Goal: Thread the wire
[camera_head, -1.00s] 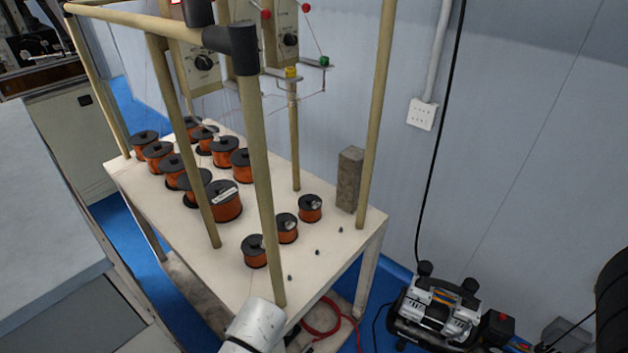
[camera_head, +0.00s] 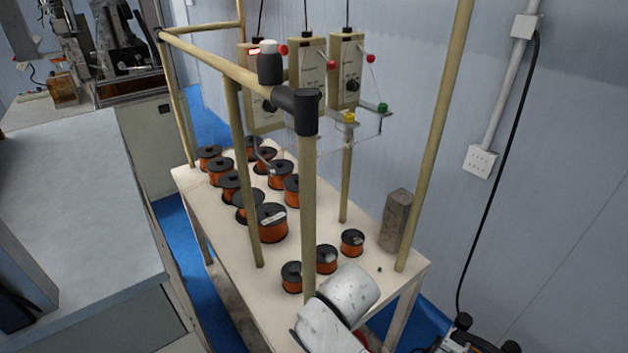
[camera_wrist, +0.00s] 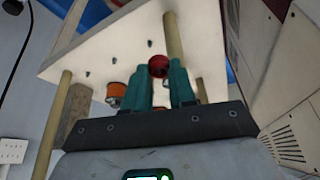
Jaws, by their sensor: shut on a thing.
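My gripper (camera_wrist: 163,76) shows in the wrist view with two teal fingers close together. A red round thing (camera_wrist: 158,65) sits between the fingertips, and the fingers are shut on it. Any wire on it is too fine to make out. Three winder tension units hang at the back, with dials, red balls (camera_head: 331,65), a yellow guide (camera_head: 348,117) and a green guide (camera_head: 382,107). Thin wire lines show near these guides.
Several orange wire spools (camera_head: 272,223) stand on the pale table (camera_head: 400,262). Tan frame posts (camera_head: 436,130) and a top rail (camera_head: 205,63) surround it. A grey-brown block (camera_head: 396,220) stands at the right. A grey counter (camera_head: 70,200) is at the left.

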